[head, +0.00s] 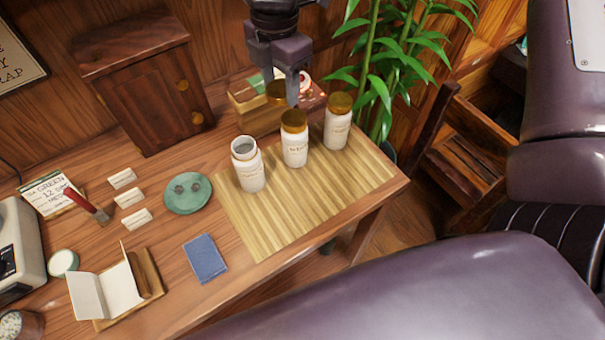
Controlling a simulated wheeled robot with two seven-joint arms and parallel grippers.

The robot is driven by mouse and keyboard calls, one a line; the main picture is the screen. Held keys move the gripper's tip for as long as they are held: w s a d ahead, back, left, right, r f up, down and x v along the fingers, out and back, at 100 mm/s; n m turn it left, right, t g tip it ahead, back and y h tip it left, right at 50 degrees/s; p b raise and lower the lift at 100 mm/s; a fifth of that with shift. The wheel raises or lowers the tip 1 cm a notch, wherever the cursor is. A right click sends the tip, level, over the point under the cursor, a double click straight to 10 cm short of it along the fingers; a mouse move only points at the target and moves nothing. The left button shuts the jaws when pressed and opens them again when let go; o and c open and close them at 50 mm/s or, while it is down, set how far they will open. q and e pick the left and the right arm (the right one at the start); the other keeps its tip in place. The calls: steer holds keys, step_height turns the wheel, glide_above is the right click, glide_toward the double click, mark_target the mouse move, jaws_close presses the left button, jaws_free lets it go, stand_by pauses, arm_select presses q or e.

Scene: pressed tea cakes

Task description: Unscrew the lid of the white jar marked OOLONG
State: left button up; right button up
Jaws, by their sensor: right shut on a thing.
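Three white jars with gold lettering stand upright in a row on the bamboo mat (262,237). The left jar (248,172) has no lid and its grey mouth shows. The middle jar (295,150) and the right jar (337,132) wear gold lids. The lettering is too small to read for certain, so I cannot tell which says OOLONG. My right gripper (288,92) points down behind the jars, shut on a loose gold lid (275,90). A finger hides part of this lid. It is apart from the open jar. My left gripper is not in view.
A wooden box (258,121) stands behind the jars, a small cabinet (150,90) to its left and a plant (385,60) to the right. A green saucer (188,205) and blue booklet (205,258) lie left of the mat. The mat's front is clear.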

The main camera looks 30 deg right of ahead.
mark_target(279, 99)
steer(key=n, duration=0.4)
steer(key=s+f+n, duration=0.1)
steer(key=shift+s+a+n, duration=0.1)
steer(key=shift+a+n, duration=0.25)
steer(key=shift+n, duration=0.05)
steer(key=n, duration=0.3)
steer(key=s+n, duration=0.1)
steer(key=n, duration=0.1)
steer(key=shift+s+a+f+n, duration=0.1)
steer(key=shift+a+f+n, duration=0.2)
steer(key=s+a+f+n, duration=0.1)
steer(key=s+n, duration=0.2)
steer(key=n, duration=1)
steer(key=s+a+f+n, duration=0.1)
steer(key=s+f+n, duration=0.1)
steer(key=n, duration=1.1)
steer(key=shift+n, duration=0.3)
step_height(279, 99, down, 15)
steer(key=shift+s+d, duration=0.1)
steer(key=shift+s, duration=0.05)
steer(key=shift+f+b, duration=0.4)
steer(key=shift+f, duration=1.85)
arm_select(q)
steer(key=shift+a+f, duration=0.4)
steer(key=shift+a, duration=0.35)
